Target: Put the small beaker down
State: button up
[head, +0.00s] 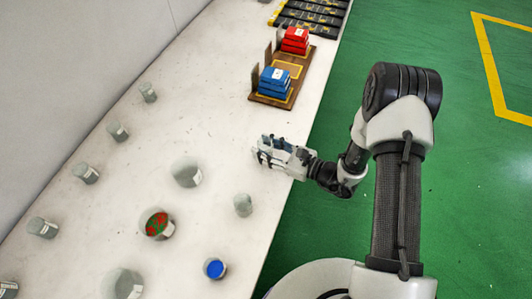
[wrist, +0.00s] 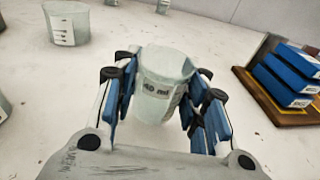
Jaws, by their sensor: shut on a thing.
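My gripper (wrist: 158,100) is shut on a small clear beaker (wrist: 163,72) in the wrist view. The blue-padded fingers hold it on both sides. The beaker has a dark "ml" label whose number is hard to read, and it looks roughly upright. In the head view my gripper (head: 270,154) is over the white table (head: 205,120) near its right edge, and the beaker is mostly hidden by the fingers. I cannot tell whether the beaker's base touches the table.
Several grey beakers stand along the left, with a larger clear beaker (head: 187,173) and a small one (head: 243,205) nearer. A beaker with red and green contents (head: 159,225) and a blue-filled one (head: 215,268) stand in front. A brown tray (head: 284,67) holds blue boxes (head: 274,83) and red boxes (head: 295,40).

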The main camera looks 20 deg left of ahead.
jog(key=shift+f, duration=1.1)
jog(key=shift+f+b, duration=0.25)
jog(key=shift+b, duration=0.15)
jog(key=o, duration=1.1)
jog(key=shift+r, duration=0.15)
